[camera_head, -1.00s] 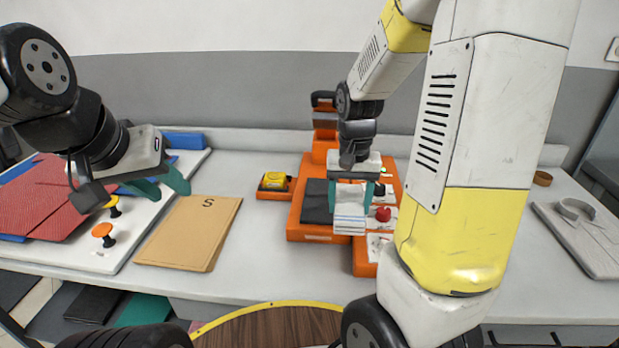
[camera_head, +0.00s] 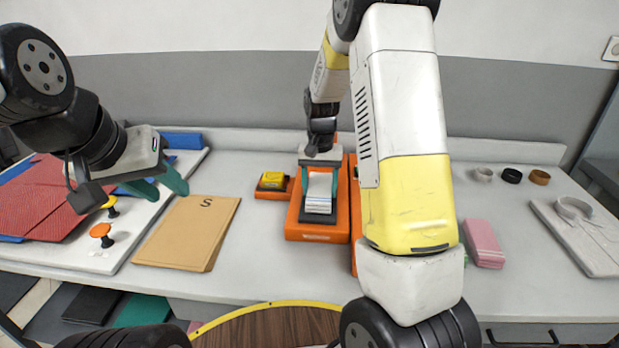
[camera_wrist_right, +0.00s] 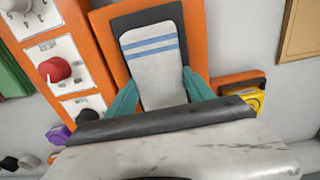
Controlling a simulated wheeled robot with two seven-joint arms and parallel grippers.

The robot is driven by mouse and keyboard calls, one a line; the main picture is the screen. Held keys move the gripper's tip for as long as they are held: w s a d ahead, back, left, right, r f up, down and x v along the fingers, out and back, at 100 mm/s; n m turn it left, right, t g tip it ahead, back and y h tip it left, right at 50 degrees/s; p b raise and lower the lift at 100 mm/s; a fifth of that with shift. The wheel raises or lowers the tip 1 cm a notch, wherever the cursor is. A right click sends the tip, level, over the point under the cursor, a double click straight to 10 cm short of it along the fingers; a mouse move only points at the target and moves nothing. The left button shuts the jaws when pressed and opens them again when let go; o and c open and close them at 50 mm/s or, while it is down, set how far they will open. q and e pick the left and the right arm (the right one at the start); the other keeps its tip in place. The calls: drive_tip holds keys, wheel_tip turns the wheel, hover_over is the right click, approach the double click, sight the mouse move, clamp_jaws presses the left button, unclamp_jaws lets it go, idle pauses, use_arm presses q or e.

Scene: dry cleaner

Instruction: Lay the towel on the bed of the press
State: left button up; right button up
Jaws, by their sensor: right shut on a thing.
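The towel (camera_head: 319,187) is folded, white with blue stripes. My right gripper (camera_head: 320,182) is shut on it, its teal fingers at the towel's two sides. The towel also shows in the right wrist view (camera_wrist_right: 152,62), lined up lengthwise over the dark bed (camera_wrist_right: 124,26) of the orange press (camera_head: 318,235). The dark bed shows around the towel's edges; I cannot tell whether the towel touches it. My left gripper (camera_head: 160,186) is open and empty over the white board at the left. My right arm hides part of the press.
A yellow item on an orange block (camera_head: 273,182) stands left of the press. A brown folder (camera_head: 190,232) lies further left. Knobs, including a red one (camera_wrist_right: 55,69), sit beside the bed. A pink stack (camera_head: 483,243) is at right. The counter between folder and press is clear.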

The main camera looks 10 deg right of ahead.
sight(320, 188)
drive_tip(key=shift+f, duration=0.2)
drive_tip(key=o, duration=1.4)
drive_tip(key=shift+c, duration=0.2)
wheel_tip(320, 188, up, 12)
drive_tip(key=s+a+r+n+t+y, duration=0.1)
drive_tip(key=s+r+n+t, duration=0.1)
drive_tip(key=s, duration=1)
drive_tip(key=s+a+r+n+t+y, duration=0.1)
drive_tip(key=s+r+t, duration=0.3)
drive_tip(key=s+r, duration=0.3)
drive_tip(key=shift+s+r+n, duration=0.2)
drive_tip(key=shift+s+n, duration=0.2)
drive_tip(key=shift+s, duration=2.25)
drive_tip(key=shift+a, duration=0.1)
